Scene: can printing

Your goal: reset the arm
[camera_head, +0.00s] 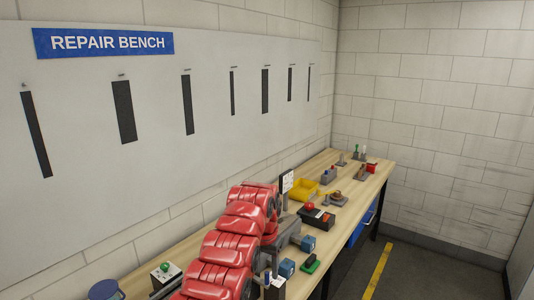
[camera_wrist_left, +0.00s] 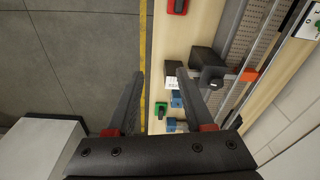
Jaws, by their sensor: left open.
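My left arm (camera_head: 230,248), with glossy red covers, reaches in from the bottom of the head view and lies over the workbench. I cannot clearly make out its jaws in the head view. In the left wrist view my left gripper (camera_wrist_left: 160,74) is open, with its two dark fingers wide apart. Nothing is held between them. Beyond the fingers are the bench edge and the floor. My right gripper is not in view.
Blue blocks (camera_head: 308,243) and a green piece (camera_head: 310,263) sit on the wooden bench (camera_head: 345,232) near the arm. A yellow bin (camera_head: 304,189) and small tools stand farther along. A wall backs the bench; floor (camera_wrist_left: 88,45) lies open beside it.

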